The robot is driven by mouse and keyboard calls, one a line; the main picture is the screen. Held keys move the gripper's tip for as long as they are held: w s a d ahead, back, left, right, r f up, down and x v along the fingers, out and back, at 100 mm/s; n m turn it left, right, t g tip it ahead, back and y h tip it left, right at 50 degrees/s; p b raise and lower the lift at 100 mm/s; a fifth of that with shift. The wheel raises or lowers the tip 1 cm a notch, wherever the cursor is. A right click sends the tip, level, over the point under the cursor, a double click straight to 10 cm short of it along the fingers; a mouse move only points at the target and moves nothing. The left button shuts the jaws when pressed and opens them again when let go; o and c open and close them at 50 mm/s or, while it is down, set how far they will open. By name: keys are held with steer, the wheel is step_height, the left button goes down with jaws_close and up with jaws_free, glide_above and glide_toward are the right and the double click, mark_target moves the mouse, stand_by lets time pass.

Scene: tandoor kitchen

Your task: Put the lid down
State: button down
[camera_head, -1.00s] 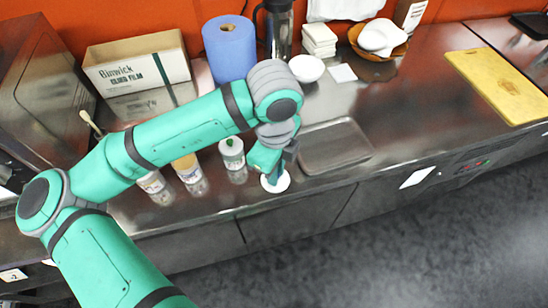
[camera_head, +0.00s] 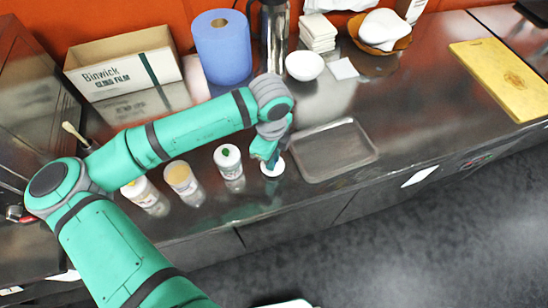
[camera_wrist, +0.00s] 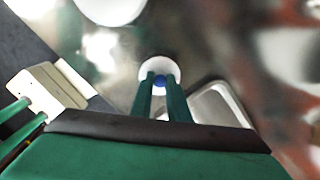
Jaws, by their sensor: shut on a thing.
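The lid is a small white disc (camera_head: 279,171) with a blue knob (camera_wrist: 160,82), which shows in the wrist view. My gripper (camera_head: 270,162) is shut on the knob, with its two green fingers (camera_wrist: 160,86) on either side of it. The lid is level, at or just above the steel counter, left of the metal tray (camera_head: 297,178). I cannot tell whether its underside touches the counter. The fingers cover part of the lid in both views.
A white jar with a green top (camera_head: 228,165) stands close left of the lid, with two more jars (camera_head: 182,178) further left. A white bowl (camera_head: 305,66), blue paper roll (camera_head: 222,50) and carton (camera_head: 125,75) stand behind. The counter's front edge is near.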

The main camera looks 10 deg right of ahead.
steer(key=shift+f, duration=0.55)
steer(key=shift+s+d+f, duration=0.2)
steer(key=shift+s+f, duration=0.05)
steer(key=shift+f, duration=0.05)
steer(key=shift+s+a, duration=0.1)
steer(key=c, duration=1.7)
jaws_free()
steer(key=shift+a+f, duration=0.1)
steer(key=shift+w, duration=0.2)
steer(key=shift+s, duration=0.1)
